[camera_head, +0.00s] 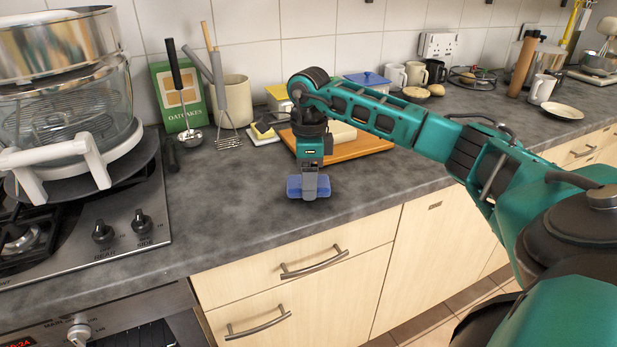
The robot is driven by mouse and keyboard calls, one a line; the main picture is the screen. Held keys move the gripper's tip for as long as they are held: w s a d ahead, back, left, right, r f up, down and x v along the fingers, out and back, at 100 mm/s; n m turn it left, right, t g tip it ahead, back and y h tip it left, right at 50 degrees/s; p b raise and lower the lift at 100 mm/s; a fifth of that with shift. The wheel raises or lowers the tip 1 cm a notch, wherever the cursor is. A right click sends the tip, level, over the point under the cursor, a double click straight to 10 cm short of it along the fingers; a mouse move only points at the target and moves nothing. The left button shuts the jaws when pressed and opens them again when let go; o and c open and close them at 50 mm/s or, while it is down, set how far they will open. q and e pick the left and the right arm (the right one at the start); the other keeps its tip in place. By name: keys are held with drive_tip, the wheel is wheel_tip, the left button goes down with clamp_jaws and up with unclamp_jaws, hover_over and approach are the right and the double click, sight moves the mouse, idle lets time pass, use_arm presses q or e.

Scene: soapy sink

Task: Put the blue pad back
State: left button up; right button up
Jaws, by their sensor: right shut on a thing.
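The blue pad (294,187) is a small block near the front edge of the dark countertop (230,215). My right gripper (310,186) points down and is shut on the blue pad, which sticks out on both sides of the fingers. I cannot tell whether the pad touches the counter or hangs just above it. Behind the gripper a white tray (262,138) with a dark-and-yellow item stands beside an orange-brown board (365,148) bearing a pale block. My right arm hides part of the board. My left gripper is not in view.
A stove (95,255) with a steamer pot (65,110) is at left. A green oatcakes box (178,95), a utensil pot (237,100) and a masher (226,140) stand behind. Mugs (396,76) and a plate (561,110) are at right. The counter left of the pad is clear.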

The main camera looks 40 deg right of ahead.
drive_tip(key=shift+r, duration=0.1)
drive_tip(key=shift+f+b, duration=0.3)
drive_tip(key=shift+f, duration=0.35)
drive_tip(key=o, duration=1.1)
wheel_tip(320, 180, up, 13)
drive_tip(key=shift+r+p, duration=0.15)
drive_tip(key=shift+p, duration=0.45)
